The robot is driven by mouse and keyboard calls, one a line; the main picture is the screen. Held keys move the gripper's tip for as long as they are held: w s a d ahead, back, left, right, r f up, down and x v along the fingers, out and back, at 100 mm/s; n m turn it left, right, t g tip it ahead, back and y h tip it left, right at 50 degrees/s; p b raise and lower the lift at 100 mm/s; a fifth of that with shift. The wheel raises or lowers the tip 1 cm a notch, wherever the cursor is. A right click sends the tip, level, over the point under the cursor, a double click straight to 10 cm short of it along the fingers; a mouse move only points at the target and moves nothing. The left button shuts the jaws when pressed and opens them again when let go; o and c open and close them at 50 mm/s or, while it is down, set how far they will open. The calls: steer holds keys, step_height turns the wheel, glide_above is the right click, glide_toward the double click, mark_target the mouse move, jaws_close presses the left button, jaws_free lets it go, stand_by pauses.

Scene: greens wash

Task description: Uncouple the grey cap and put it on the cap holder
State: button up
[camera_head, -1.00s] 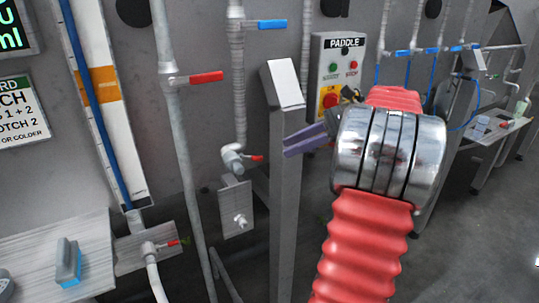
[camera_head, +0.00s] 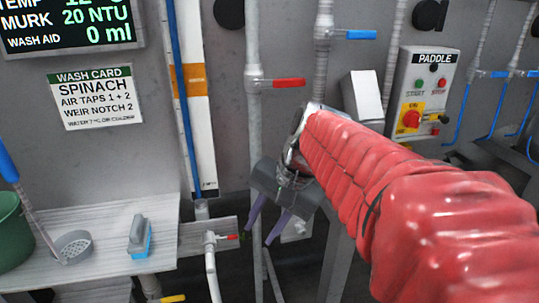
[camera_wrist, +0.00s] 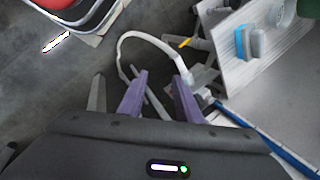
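My gripper (camera_head: 266,230) hangs in front of the pipes, its purple fingers apart, pointing down with nothing between them. The wrist view also shows the fingers (camera_wrist: 160,90) spread and empty over the floor and a white hose. I cannot pick out the grey cap for certain in the current views. The area of the grey pipe end with a red tap, seen earlier, is behind my red arm. A small plate with a light peg (camera_head: 298,229), possibly the cap holder, shows partly just right of the fingers.
A bench (camera_head: 105,240) holds a blue-and-grey brush (camera_head: 140,238), a strainer (camera_head: 73,246) and a green tub (camera_head: 12,232). A paddle control box (camera_head: 420,90) is at the right.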

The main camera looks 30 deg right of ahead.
steer(key=s+a+f+n+t+h, duration=0.2)
steer(key=s+a+f+n, duration=0.2)
steer(key=s+a+n, duration=0.3)
steer(key=n, duration=0.4)
steer(key=shift+a+f+h, duration=0.15)
steer(key=shift+a+h, duration=0.25)
steer(key=shift+d, duration=0.15)
